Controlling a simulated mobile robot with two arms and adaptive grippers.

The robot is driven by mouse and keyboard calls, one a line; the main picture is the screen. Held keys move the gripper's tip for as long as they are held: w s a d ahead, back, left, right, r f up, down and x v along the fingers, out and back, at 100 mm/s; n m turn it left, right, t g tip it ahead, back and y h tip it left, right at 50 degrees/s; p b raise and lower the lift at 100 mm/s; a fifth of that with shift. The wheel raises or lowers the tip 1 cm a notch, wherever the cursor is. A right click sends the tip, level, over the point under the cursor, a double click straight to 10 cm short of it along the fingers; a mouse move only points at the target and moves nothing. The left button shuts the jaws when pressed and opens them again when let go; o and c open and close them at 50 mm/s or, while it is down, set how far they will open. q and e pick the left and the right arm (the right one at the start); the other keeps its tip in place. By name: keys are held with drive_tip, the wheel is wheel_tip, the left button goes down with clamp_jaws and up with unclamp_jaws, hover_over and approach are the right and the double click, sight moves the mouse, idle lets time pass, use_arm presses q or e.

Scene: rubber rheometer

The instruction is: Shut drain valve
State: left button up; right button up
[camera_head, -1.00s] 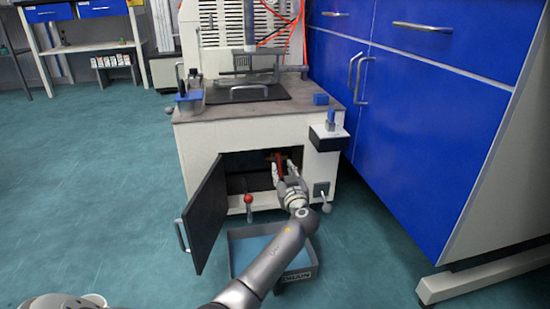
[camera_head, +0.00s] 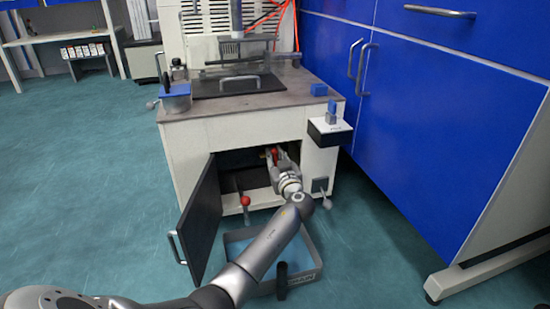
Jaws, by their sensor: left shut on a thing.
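The drain valve's red handle (camera_head: 275,156) is inside the open lower compartment of the machine, with a small brass-coloured part (camera_head: 264,155) beside it. My left gripper (camera_head: 278,158) reaches into the compartment from the front and is shut on the red handle. The gripper hides much of the valve, so the handle's exact angle is hard to tell. My right gripper is not in view.
The black compartment door (camera_head: 201,222) stands open at left. A red-knobbed lever (camera_head: 245,202) stands at the compartment's lower edge. A grey drain tray (camera_head: 312,262) with blue inside lies on the floor below my arm. Blue cabinets (camera_head: 440,130) stand at right.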

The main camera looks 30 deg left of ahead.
use_arm(q)
drive_tip(key=shift+w+m, duration=0.1)
drive_tip(key=shift+m, duration=0.6)
clamp_jaws()
drive_tip(key=o, duration=0.7)
unclamp_jaws()
